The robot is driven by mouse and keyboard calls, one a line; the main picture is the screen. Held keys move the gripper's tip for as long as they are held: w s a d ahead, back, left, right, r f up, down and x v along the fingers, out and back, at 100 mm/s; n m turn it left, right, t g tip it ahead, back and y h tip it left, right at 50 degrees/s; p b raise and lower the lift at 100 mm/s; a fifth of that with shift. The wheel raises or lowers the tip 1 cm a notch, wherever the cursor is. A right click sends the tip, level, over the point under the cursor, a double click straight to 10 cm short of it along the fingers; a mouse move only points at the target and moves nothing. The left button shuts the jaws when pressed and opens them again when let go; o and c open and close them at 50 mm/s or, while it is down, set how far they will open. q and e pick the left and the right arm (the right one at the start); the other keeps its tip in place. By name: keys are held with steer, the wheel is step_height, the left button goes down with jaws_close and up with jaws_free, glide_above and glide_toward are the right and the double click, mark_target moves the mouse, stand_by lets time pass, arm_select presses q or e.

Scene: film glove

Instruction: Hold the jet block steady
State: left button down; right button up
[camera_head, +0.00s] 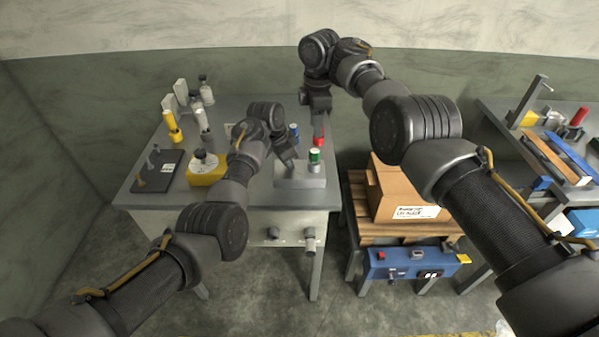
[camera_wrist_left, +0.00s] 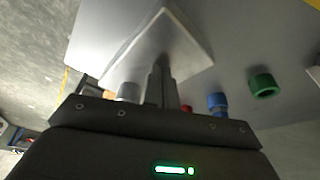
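A pale grey block (camera_head: 300,176), which I take for the jet block, sits at the front right of the workbench (camera_head: 265,197). A green-capped piece (camera_head: 314,156) stands at its right end. My left gripper (camera_head: 289,158) reaches down at the block's left part. In the left wrist view my left gripper's fingers (camera_wrist_left: 162,88) look close together and overlap a pale metal face (camera_wrist_left: 165,40); whether they grip it is unclear. My right gripper (camera_head: 319,128) points down just behind the block, directly over a red piece (camera_head: 319,141); its grip cannot be made out.
A blue-capped piece (camera_head: 294,131) stands behind the block. A yellow box (camera_head: 206,169), a dark plate (camera_head: 158,171) and several small bottles occupy the bench's left. Knobs (camera_head: 310,235) project from its front. A cardboard box (camera_head: 401,190) stands on a pallet to the right.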

mark_target(315, 151)
steer(key=shift+o, duration=0.4)
steer(key=shift+o, duration=1.2)
steer(key=shift+f, duration=0.35)
steer(key=shift+o, duration=0.3)
steer(key=shift+s+a+f, duration=0.1)
steer(key=shift+s+f, duration=0.15)
steer(key=shift+f, duration=0.45)
steer(key=shift+w+m+y, duration=0.25)
steer(key=shift+m+y, duration=0.15)
steer(key=shift+y, duration=0.4)
steer(key=d+r+y, duration=0.1)
steer(key=d+n+y, duration=0.1)
steer(key=d, duration=0.1)
steer(key=d+r+y, duration=0.1)
steer(key=shift+w+d+r+g, duration=0.3)
steer(key=shift+w+g, duration=0.1)
steer(key=x, duration=1.2)
steer(key=shift+d, duration=0.1)
steer(key=shift+c, duration=0.4)
